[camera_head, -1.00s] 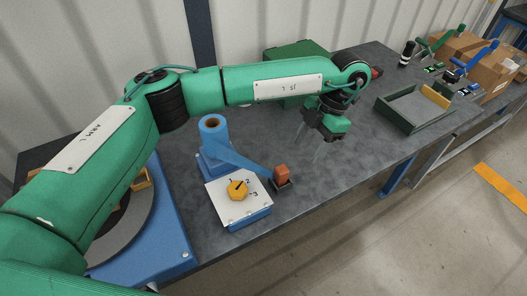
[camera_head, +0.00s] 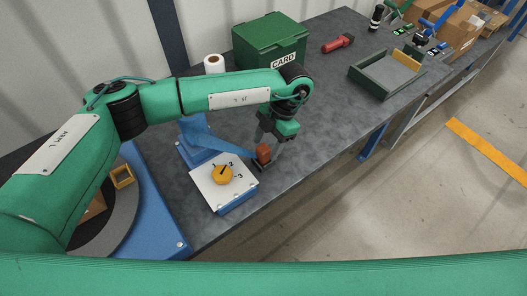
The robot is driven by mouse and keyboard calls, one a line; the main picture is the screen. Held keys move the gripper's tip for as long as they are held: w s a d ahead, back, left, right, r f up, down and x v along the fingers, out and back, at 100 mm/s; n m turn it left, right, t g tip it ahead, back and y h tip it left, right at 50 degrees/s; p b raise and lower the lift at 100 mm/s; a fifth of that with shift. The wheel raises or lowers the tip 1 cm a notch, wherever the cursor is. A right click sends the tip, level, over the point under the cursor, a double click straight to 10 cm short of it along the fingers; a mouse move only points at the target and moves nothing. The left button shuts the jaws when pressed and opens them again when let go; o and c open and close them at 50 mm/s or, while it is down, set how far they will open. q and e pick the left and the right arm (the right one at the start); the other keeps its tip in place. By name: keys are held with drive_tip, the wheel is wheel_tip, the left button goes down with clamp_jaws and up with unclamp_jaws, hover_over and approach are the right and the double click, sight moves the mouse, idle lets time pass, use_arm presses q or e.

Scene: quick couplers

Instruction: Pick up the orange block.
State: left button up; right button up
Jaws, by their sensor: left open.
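The orange block (camera_head: 264,152) stands in a small dark holder (camera_head: 261,165) at the end of a blue lever (camera_head: 226,142), near the table's front edge. My left gripper (camera_head: 270,151) is at the block, coming down from above, with its fingers open. One finger shows to the right of the block; the other is hard to make out. I cannot tell whether a finger touches the block. My right gripper is not in view; a green arm link crosses the bottom of the picture.
A white panel with a yellow knob (camera_head: 222,175) stands left of the block. A green box marked CARD (camera_head: 270,42), a red-handled tool (camera_head: 338,44) and a grey tray (camera_head: 363,82) are farther back. Tabletop between block and tray is clear.

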sight(265, 147)
use_arm(q)
drive_tip(key=shift+p+x, duration=0.4)
drive_tip(key=shift+x, duration=1.35)
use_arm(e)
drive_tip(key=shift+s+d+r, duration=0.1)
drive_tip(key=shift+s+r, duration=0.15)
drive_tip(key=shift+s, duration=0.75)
use_arm(q)
drive_tip(key=c, duration=1.1)
drive_tip(key=shift+o, duration=0.2)
drive_tip(key=shift+r, duration=0.1)
